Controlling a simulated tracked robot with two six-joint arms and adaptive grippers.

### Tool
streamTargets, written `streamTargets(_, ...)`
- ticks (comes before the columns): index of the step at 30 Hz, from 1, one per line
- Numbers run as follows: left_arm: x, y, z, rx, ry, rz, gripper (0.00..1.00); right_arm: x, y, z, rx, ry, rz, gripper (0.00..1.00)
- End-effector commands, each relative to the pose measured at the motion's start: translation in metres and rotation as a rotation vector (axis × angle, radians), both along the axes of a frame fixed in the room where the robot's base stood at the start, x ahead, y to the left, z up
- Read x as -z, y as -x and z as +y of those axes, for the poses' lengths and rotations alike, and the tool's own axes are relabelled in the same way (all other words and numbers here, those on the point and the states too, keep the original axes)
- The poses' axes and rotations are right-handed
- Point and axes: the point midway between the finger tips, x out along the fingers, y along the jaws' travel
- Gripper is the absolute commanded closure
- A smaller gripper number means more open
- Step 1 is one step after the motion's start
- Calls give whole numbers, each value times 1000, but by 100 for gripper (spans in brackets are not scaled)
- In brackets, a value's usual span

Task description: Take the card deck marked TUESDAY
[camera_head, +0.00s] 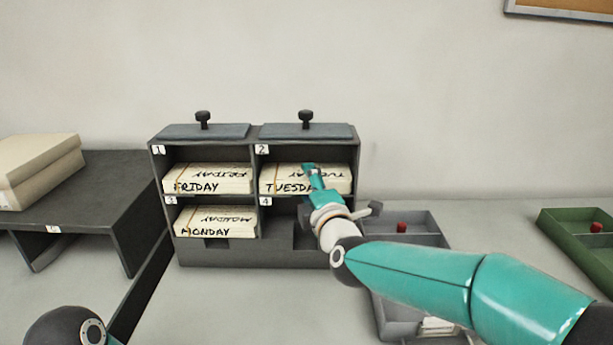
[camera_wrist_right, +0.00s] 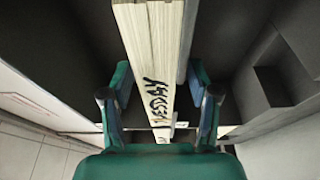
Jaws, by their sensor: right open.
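The TUESDAY card deck (camera_head: 283,182) lies in compartment 2, top right of the dark grey rack (camera_head: 222,254). My right gripper (camera_head: 309,170) is in front of it in the head view and hides the end of its lettering. In the right wrist view the deck (camera_wrist_right: 158,60) runs between the two open fingers of my right gripper (camera_wrist_right: 160,98), with "ESDAY" readable.
The FRIDAY deck (camera_head: 208,180) is in compartment 1 and the MONDAY deck (camera_head: 215,222) in compartment 3. Compartment 4 looks empty, partly hidden by my arm. A grey tray (camera_head: 440,240) and a green tray (camera_head: 548,224) stand right.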

Motion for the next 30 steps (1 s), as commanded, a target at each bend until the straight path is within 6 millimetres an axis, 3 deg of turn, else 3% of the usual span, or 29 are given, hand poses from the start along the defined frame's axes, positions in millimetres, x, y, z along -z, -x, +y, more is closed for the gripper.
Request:
streamTargets(4, -4, 0, 0, 0, 0, 0, 0, -1, -16, 5, 1, 0, -1, 40)
streamTargets(12, -4, 0, 0, 0, 0, 0, 0, -1, -18, 6, 0, 0, 0, 40)
streamTargets(23, -4, 0, 0, 0, 0, 0, 0, 0, -18, 6, -1, 0, 0, 98)
streamTargets(30, -4, 0, 0, 0, 0, 0, 0, -2, -18, 6, 0, -1, -3, 100)
